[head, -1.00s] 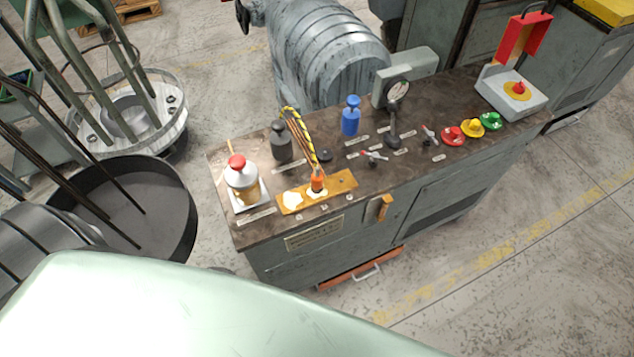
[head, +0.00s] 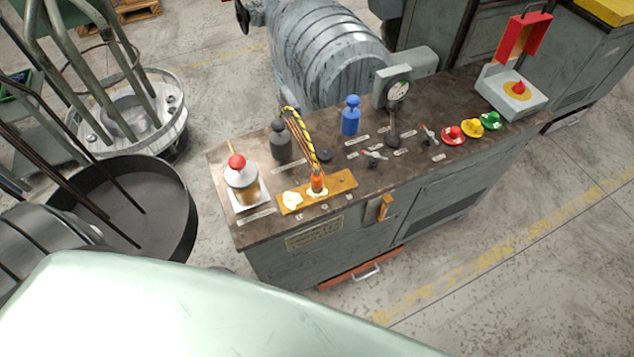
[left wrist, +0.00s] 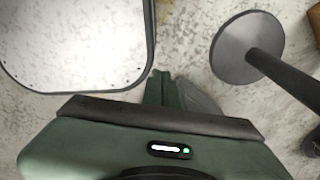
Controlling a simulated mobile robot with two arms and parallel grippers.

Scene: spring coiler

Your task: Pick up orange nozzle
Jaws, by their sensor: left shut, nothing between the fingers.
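The orange nozzle (head: 317,184) stands roughly upright in a yellow-brown holder plate (head: 344,181) at the front left of the machine's top. A yellow-and-black striped hose (head: 298,133) rises from it and arches back. No gripper shows in the head view. In the left wrist view my left gripper (left wrist: 159,76) is shut and empty, above the grey floor. The nozzle is not in that view.
A red-capped bottle (head: 241,180) stands left of the nozzle. A round dark base (left wrist: 247,48) shows in the left wrist view.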

